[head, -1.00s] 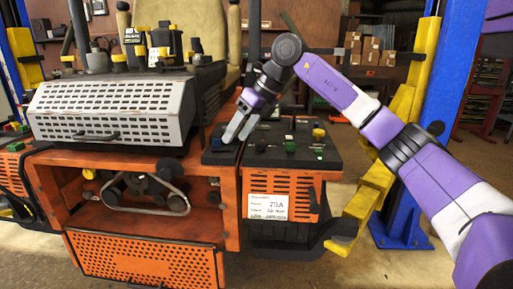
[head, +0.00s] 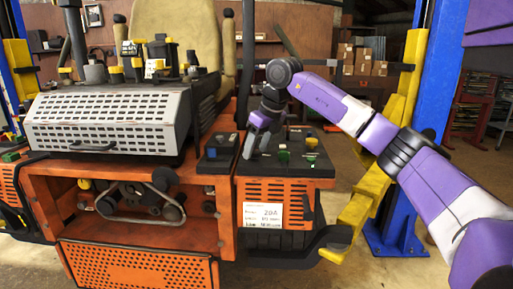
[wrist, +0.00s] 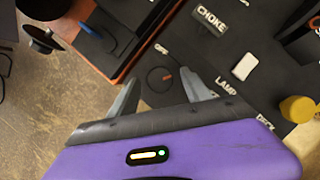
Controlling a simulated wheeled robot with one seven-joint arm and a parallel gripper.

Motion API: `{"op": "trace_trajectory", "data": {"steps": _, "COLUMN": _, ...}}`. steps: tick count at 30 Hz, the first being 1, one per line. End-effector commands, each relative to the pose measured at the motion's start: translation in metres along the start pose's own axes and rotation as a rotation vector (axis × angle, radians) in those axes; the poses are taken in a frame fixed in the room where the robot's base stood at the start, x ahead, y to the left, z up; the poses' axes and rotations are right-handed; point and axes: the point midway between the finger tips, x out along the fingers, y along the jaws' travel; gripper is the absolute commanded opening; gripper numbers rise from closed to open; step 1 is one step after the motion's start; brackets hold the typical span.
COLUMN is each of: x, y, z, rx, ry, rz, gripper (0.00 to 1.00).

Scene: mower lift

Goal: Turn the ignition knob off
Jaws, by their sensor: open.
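The ignition knob (wrist: 160,79) looks like a dark round dial with a small orange-red mark at its right side in the wrist view. A small white label, perhaps OFF, lies just above it. My gripper (wrist: 160,82) is open, with one grey finger on each side of the knob in that view. Whether the fingers touch it or reach down to its height I cannot tell. In the head view my gripper (head: 255,146) points down over the left part of the black control panel (head: 305,169), and the knob cannot be made out there.
A white rocker (wrist: 244,67), a yellow knob (wrist: 298,109) and labels CHOKE, LAMP and DECK are right of my gripper. A blue part (wrist: 98,40) is on the panel to the left. A grey perforated cover (head: 100,122) stands left; a blue lift post (head: 440,75) stands right.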

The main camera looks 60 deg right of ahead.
Motion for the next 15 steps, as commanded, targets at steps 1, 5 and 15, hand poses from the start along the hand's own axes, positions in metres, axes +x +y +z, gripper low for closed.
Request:
{"op": "trace_trajectory", "data": {"steps": 1, "x": 0.0013, "y": 0.0002, "z": 0.0001, "rx": 0.0, "ry": 0.0, "rz": 0.0, "gripper": 0.57}}
{"op": "trace_trajectory", "data": {"steps": 5, "x": 0.0019, "y": 0.0002, "z": 0.0001, "rx": -0.001, "ry": -0.001, "rz": 0.0, "gripper": 0.57}}
{"op": "trace_trajectory", "data": {"steps": 15, "x": 0.0017, "y": 0.0004, "z": 0.0001, "rx": -0.001, "ry": -0.001, "rz": 0.001, "gripper": 0.1}}
